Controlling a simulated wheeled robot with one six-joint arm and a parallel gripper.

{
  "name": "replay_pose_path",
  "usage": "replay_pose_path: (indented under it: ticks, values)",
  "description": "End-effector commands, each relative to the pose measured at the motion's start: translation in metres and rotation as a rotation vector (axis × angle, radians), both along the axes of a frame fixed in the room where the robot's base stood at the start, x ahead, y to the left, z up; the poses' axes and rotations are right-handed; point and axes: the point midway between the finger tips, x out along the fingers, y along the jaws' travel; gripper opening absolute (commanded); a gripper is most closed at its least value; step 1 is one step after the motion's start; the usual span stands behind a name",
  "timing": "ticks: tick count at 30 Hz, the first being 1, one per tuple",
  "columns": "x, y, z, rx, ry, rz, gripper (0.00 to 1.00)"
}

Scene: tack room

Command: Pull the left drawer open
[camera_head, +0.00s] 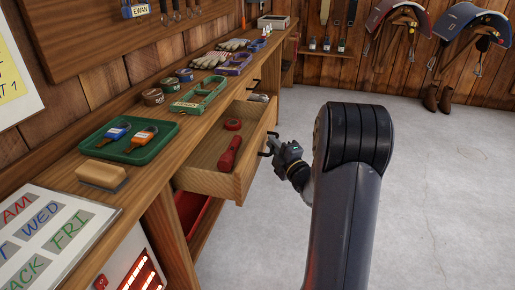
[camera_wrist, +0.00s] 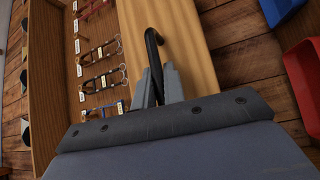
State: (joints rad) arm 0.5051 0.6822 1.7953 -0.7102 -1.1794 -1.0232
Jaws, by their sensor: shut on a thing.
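The left drawer (camera_head: 238,186) is the nearer wooden drawer under the workbench, and it stands pulled well out. A red roll (camera_head: 233,124) and a red tool (camera_head: 230,153) lie inside it. Its dark bar handle (camera_head: 270,143) is on the drawer front. My gripper (camera_head: 276,148) is shut on this handle. In the wrist view, the handle (camera_wrist: 152,45) rises between the two grey fingers of my gripper (camera_wrist: 158,86), against the light wood of the drawer front. The lower part of the handle is hidden by the fingers.
A red bin (camera_head: 190,210) sits below the drawer. Saddles (camera_head: 402,20) hang at the back. The grey floor (camera_head: 440,170) at right is clear.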

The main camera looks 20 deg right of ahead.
Motion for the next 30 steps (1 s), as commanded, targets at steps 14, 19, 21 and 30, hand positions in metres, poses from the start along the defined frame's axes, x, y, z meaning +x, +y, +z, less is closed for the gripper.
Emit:
replay_pose_path:
  ticks: [14,19,21,30]
  values:
    - [-0.0113,-0.0150,-0.0006,0.001,0.002,0.001,0.00]
    - [-0.0113,-0.0149,-0.0006,0.001,0.002,0.001,0.12]
    - [-0.0113,-0.0149,-0.0005,0.001,0.002,0.001,0.17]
    - [-0.0111,-0.0150,0.0000,0.000,0.000,0.000,0.32]
